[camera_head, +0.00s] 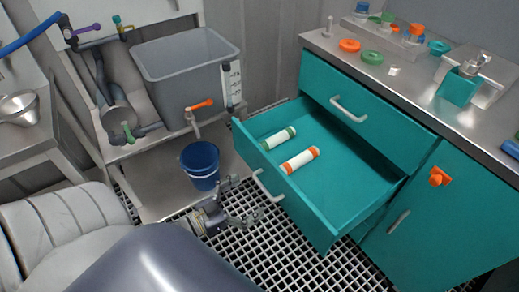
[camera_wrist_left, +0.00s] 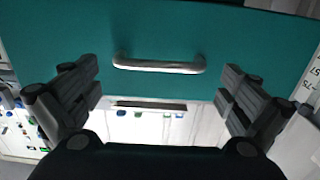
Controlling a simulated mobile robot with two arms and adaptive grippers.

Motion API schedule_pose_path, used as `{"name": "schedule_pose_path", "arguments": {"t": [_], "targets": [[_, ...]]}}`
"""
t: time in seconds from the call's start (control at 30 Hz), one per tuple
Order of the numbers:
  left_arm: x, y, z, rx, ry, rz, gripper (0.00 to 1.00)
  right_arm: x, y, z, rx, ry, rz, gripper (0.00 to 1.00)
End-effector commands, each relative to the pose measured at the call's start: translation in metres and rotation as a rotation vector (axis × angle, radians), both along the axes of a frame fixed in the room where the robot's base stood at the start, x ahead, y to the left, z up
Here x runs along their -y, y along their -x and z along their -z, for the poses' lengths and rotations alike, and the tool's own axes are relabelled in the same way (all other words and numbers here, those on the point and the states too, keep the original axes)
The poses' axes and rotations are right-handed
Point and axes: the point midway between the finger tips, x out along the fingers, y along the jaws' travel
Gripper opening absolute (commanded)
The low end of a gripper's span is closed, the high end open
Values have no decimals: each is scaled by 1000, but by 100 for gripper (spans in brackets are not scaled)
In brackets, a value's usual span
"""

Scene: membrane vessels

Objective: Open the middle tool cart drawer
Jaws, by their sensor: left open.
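The teal tool cart (camera_head: 440,205) is at the right of the head view. Its drawer (camera_head: 335,190) below the closed top drawer (camera_head: 375,120) is pulled well out. The grey bar handle (camera_head: 268,186) is on the open drawer's front. It also shows in the left wrist view (camera_wrist_left: 158,66), level across the teal panel. My left gripper (camera_head: 246,202) is open in front of this drawer front. In the left wrist view its fingers (camera_wrist_left: 158,88) are spread wide on either side of the handle, not touching it. My right gripper is not in view.
Two white rolls, one green-ended (camera_head: 279,138) and one orange-ended (camera_head: 300,160), lie in the open drawer. A blue bucket (camera_head: 200,168) stands left of my gripper, below a grey tank (camera_head: 185,75). The grating floor (camera_head: 285,245) below the drawer is clear.

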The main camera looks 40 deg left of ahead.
Motion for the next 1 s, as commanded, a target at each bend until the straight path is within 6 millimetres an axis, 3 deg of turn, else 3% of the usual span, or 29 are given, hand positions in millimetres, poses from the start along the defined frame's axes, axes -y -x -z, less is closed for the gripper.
{"name": "schedule_pose_path", "arguments": {"t": [0.2, 0.4, 1.0], "targets": [[-15, 42, 1, -3, -2, 0, 100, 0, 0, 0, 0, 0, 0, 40], [-23, 63, 0, -1, -1, 0, 100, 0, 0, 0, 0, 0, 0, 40], [-24, 67, 0, 0, -1, 0, 100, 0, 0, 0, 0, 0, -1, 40]]}}
